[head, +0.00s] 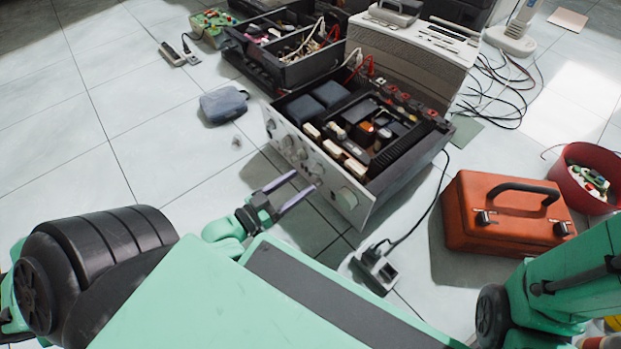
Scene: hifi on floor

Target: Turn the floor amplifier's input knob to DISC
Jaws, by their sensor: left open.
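The floor amplifier (412,172) stands on the tiles with its top open, showing parts inside. Its silver front panel (320,186) faces my left gripper and carries several round knobs. A large knob (346,198) sits at the right end of the panel, and smaller knobs (302,153) sit further left. The knob labels are too small to read, so I cannot tell which is the input knob or where it points. My left gripper (304,187) is open, its two fingers reaching close to the panel near the smaller knobs; contact cannot be told. My right gripper is out of view.
An orange toolbox (505,222) and a red bowl of parts (584,186) stand to the right. A power strip (374,271) with a cable lies before the amplifier. A blue-grey pouch (224,104) lies left of it. Black crates (262,66) stand behind.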

